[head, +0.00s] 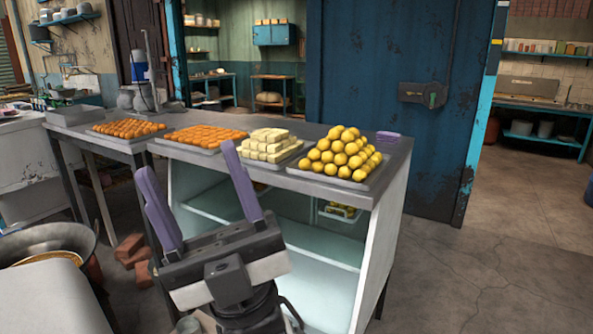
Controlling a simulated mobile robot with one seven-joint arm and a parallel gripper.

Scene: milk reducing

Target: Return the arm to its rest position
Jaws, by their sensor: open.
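My gripper (200,195) is in the lower middle of the head view, raised in front of the display counter. Its two purple fingers point up and stand wide apart, with nothing between them. The fingertips overlap the counter's front edge in the picture; no contact can be made out. The wrist (228,282) shows below the fingers, and the rest of my arm is mostly out of frame.
The steel counter (400,150) bears trays of orange sweets (205,136), pale blocks (268,144) and yellow balls (342,153). A purple item (388,136) lies at its right end. A large metal pan (50,240) stands at left, bricks (130,250) on the floor.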

